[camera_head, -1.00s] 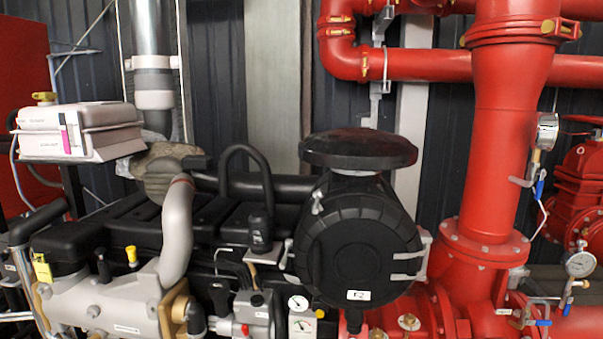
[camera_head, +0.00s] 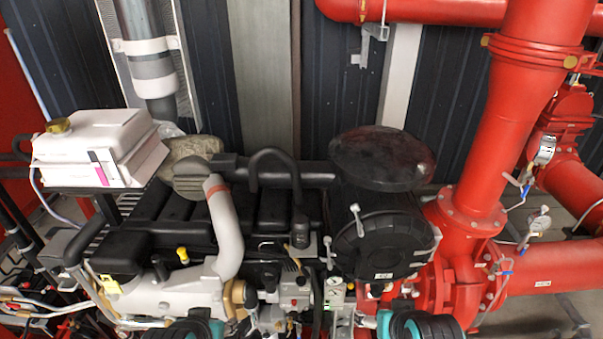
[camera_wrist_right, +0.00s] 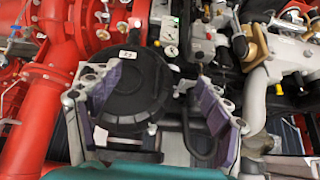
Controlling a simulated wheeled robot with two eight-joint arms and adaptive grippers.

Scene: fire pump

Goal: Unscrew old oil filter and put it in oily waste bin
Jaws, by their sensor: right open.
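I cannot make out the old oil filter or the oily waste bin in either view. My right gripper (camera_wrist_right: 160,75) is open and empty in the right wrist view, its two pads wide apart. Behind the pads is the black round housing (camera_wrist_right: 128,95) with a small white label, apart from them as far as I can tell. The same round housing (camera_head: 383,248) shows right of centre in the head view. Teal and black parts of my arms show at the bottom edge there. My left gripper is not in view.
The grey and black engine (camera_head: 250,215) fills the middle, with a white tank (camera_head: 100,150) at left. A thick red pipe (camera_head: 500,130) and red pump casing (camera_head: 435,290) stand at right. Small gauges (camera_head: 335,285) sit low in the centre. Free room is little.

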